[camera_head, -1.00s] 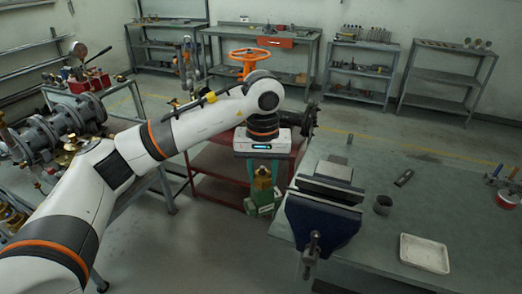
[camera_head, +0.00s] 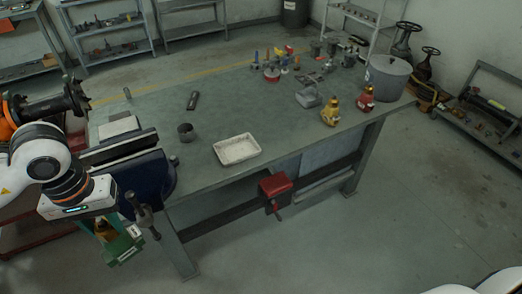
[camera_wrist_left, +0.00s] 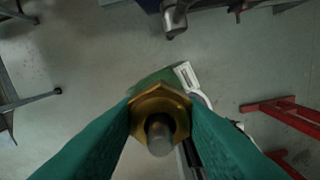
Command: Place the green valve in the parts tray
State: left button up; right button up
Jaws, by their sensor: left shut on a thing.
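The green valve (camera_head: 121,250) hangs from my left gripper (camera_head: 105,233) in the head view, left of and in front of the bench. The left gripper is shut on its brass upper part, which partly shows between the fingers. In the left wrist view, the brass hex nut and stem (camera_wrist_left: 160,118) sit between the two teal fingers, with the green body (camera_wrist_left: 150,80) and a white label behind. The parts tray (camera_head: 238,150), white, shallow and apparently empty, lies on the bench near its front edge. My right gripper is out of view.
A blue vise (camera_head: 148,182) on the bench corner stands between the valve and the tray. Yellow (camera_head: 331,112) and red (camera_head: 365,98) valves and a grey pot (camera_head: 387,78) stand right.

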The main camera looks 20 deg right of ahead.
aim_at(237, 151)
jog(key=i+z, duration=0.15)
jog(key=z, duration=0.25)
jog(key=i+l+z, duration=0.1)
jog(key=z, duration=0.35)
jog(key=i+z, duration=0.15)
jog(key=z, duration=0.25)
jog(key=i+j, duration=0.2)
jog(key=i, duration=0.05)
